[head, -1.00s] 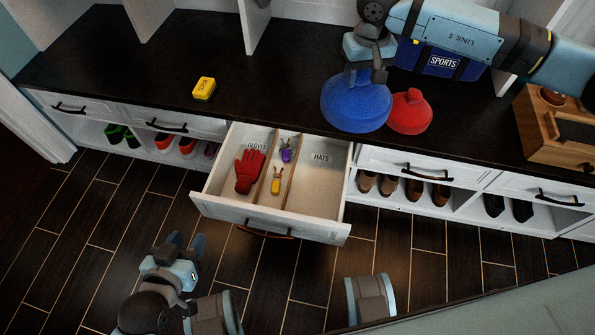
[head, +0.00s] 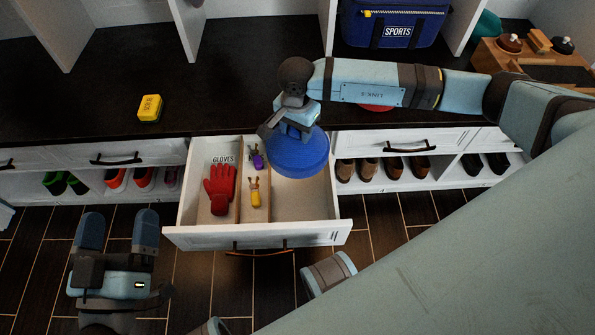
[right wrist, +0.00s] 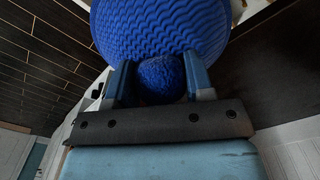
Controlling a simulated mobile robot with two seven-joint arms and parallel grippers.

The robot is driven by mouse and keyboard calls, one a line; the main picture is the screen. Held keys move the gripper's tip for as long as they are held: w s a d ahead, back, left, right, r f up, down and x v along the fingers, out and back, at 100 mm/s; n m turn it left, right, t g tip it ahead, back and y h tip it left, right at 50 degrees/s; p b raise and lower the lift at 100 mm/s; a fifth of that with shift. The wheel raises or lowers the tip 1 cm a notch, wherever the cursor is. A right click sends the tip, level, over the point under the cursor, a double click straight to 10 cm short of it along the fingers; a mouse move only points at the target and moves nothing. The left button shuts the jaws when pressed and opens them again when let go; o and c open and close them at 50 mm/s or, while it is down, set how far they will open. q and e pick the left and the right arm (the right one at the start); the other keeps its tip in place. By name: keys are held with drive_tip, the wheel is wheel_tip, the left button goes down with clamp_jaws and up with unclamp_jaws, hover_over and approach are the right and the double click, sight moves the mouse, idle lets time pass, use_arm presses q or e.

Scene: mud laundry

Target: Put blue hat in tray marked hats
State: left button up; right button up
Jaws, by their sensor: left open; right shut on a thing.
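The blue knit hat (head: 298,155) hangs over the right compartment of the open drawer (head: 255,236). My right gripper (head: 296,128) is shut on the hat's pompom, which also shows between the fingers in the right wrist view (right wrist: 161,78). The hat covers the back of that compartment and its label. Whether the hat touches the drawer floor I cannot tell. The left compartment is marked GLOVES and holds a red glove (head: 219,188). My left gripper (head: 117,222) is open and empty, in front of the drawer at the lower left.
A narrow middle compartment holds a purple item (head: 257,160) and a yellow item (head: 254,192). A yellow box (head: 150,108) lies on the dark counter. A red hat (head: 377,108) is mostly behind my right arm. A blue SPORTS bag (head: 392,24) stands at the back.

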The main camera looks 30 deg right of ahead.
use_arm(q)
wheel_tip(320, 180, down, 9)
drive_tip(key=m+g+b, duration=0.1)
drive_tip(key=g+b, duration=0.2)
drive_tip(key=b, duration=0.3)
drive_tip(key=shift+d+f+g+b, duration=0.15)
drive_tip(key=shift+d+g+b, duration=0.15)
drive_tip(key=shift+d+g, duration=0.1)
use_arm(e)
wheel_tip(320, 180, down, 20)
drive_tip(key=shift+f, duration=0.25)
use_arm(q)
drive_tip(key=shift+w, duration=0.1)
use_arm(e)
drive_tip(key=shift+s+f, duration=0.1)
drive_tip(key=shift+f, duration=0.15)
drive_tip(key=o, duration=1.2)
use_arm(q)
wheel_tip(320, 180, up, 7)
drive_tip(key=t+p, duration=0.2)
drive_tip(key=p, duration=0.2)
drive_tip(key=shift+a+n+t+p, duration=0.25)
drive_tip(key=shift+n+t+p, duration=0.1)
drive_tip(key=shift+n+t, duration=0.05)
use_arm(e)
wheel_tip(320, 180, up, 12)
drive_tip(key=shift+r, duration=0.25)
use_arm(q)
drive_tip(key=shift+f, duration=0.1)
